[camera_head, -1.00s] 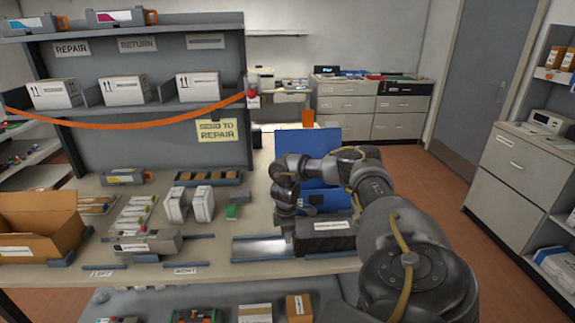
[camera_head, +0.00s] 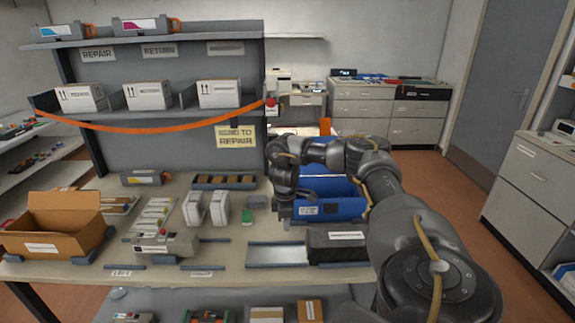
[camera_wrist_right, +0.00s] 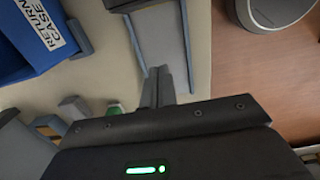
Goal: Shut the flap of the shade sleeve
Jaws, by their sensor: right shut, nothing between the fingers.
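The shade sleeve appears to be the dark, long box with a white label (camera_head: 345,248), lying on the bench at the front right. A shiny metal tray (camera_head: 275,255) lies at its left end. I cannot make out its flap or tell whether it is open. My right gripper (camera_head: 286,222) is shut and empty, pointing down behind the tray and the sleeve's left end, apart from the sleeve. Its closed fingers show in the right wrist view (camera_wrist_right: 157,88), near the tray (camera_wrist_right: 160,45). My left gripper is not in view.
A blue return case (camera_head: 335,208) stands right behind the sleeve, partly hidden by my right arm. White cartridges (camera_head: 220,208), a small green block (camera_head: 247,216) and a dark tray (camera_head: 224,186) stand to the left. An open cardboard box (camera_head: 55,225) is at the far left.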

